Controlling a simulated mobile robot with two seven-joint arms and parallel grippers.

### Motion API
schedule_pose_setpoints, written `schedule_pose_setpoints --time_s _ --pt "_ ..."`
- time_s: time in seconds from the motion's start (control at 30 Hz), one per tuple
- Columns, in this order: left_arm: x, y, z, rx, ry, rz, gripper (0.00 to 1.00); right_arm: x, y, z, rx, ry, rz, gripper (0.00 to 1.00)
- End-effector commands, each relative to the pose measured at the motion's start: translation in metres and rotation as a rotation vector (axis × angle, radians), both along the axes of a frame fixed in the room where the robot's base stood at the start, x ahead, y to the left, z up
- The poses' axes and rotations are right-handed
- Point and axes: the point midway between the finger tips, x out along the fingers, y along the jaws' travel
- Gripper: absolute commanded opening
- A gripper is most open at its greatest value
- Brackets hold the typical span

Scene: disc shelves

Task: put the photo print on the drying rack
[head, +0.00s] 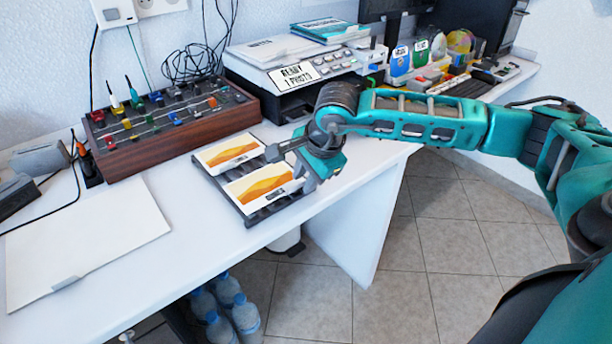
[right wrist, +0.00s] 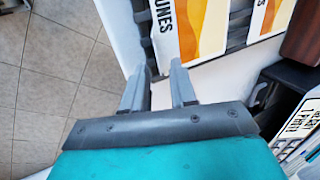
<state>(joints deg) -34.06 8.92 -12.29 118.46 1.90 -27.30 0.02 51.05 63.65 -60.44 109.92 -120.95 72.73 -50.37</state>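Two photo prints with orange wave pictures lie on the dark slatted drying rack (head: 252,217): the nearer one (head: 262,184) and the farther one (head: 228,151). In the right wrist view the nearer print (right wrist: 190,30) and part of the farther one (right wrist: 268,16) show just beyond my fingers. My right gripper (head: 290,166) is at the right end of the nearer print. Its fingers (right wrist: 158,85) are apart, with only the white table visible between them. My left gripper is not in view.
A wooden-sided box (head: 170,140) with colored knobs stands behind the rack. A printer (head: 300,80) labelled "READY 1 PHOTO" stands behind my right gripper. A white board (head: 85,240) lies at left. The table's front edge is close to the rack.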

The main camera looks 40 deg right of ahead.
Motion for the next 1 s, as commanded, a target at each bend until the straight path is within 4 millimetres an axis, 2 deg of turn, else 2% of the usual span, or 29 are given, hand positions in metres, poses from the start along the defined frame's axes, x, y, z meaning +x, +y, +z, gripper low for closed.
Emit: schedule_pose_setpoints --time_s 0.4,0.53,0.7,1.0 --pt "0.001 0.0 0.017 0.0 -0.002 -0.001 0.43 -0.029 -0.003 0.078 -0.001 -0.004 0.001 0.27" --pt "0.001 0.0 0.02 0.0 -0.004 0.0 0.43 -0.037 -0.003 0.096 -0.001 -0.003 0.0 0.27" --pt "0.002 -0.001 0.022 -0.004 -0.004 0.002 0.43 -0.042 -0.003 0.107 -0.001 -0.001 0.0 0.27" --pt "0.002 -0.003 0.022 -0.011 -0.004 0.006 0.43 -0.042 -0.003 0.108 0.0 -0.001 0.0 0.27"
